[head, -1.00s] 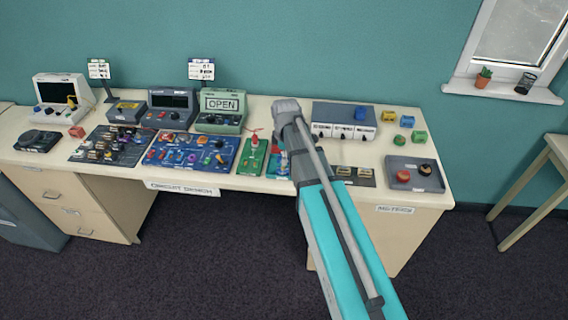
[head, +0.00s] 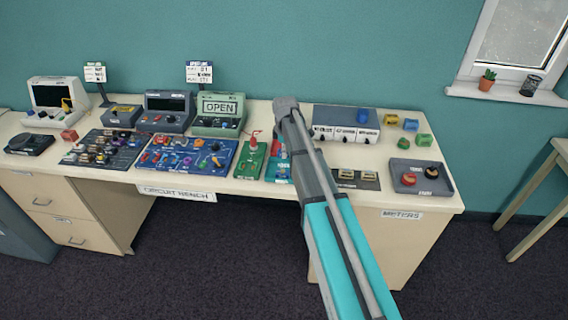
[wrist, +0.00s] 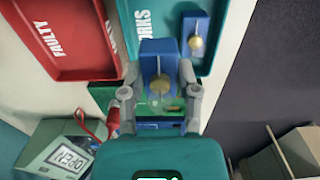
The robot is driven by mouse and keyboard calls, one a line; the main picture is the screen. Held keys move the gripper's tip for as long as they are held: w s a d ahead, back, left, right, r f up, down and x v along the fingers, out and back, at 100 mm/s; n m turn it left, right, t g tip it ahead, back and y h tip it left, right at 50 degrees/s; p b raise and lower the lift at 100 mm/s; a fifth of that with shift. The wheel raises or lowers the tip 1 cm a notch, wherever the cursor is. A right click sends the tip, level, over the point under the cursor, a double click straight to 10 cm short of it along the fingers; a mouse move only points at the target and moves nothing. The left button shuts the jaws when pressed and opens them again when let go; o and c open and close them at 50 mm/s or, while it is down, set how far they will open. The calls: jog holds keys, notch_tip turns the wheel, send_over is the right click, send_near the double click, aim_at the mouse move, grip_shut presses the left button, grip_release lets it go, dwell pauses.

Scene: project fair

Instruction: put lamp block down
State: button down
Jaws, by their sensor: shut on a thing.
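My gripper (wrist: 158,88) is shut on a blue lamp block (wrist: 158,50) with a round yellowish bulb, seen in the wrist view. The block overlaps the near end of the teal tray marked WORKS (wrist: 145,12); I cannot tell whether it touches the tray. A second blue lamp block (wrist: 195,27) lies in that tray, to the right of the held one. A red tray marked FAULTY (wrist: 82,62) is to the left. In the head view my arm hides the gripper and the held block.
A green meter reading OPEN (wrist: 62,152) is at the wrist view's lower left and also stands on the bench in the head view (head: 219,113). A blue component board (head: 187,154) lies left of my arm. A grey tray (head: 421,177) is on the right.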

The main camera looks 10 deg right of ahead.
jog(key=shift+w+f+b, duration=0.3)
jog(key=shift+w+f, duration=0.15)
jog(key=shift+f, duration=0.1)
jog(key=shift+w+d+f+b, duration=0.15)
jog(key=shift+w+f+b, duration=0.35)
jog(key=shift+f+b, duration=0.15)
jog(key=shift+s+f+b, duration=0.1)
jog(key=shift+f+b, duration=1.25)
jog(key=shift+f, duration=0.05)
jog(key=shift+f+b, duration=0.25)
jog(key=shift+b, duration=0.05)
jog(key=shift+f+b, duration=0.25)
jog(key=shift+b, duration=0.05)
jog(key=shift+c, duration=1.7)
grip_release()
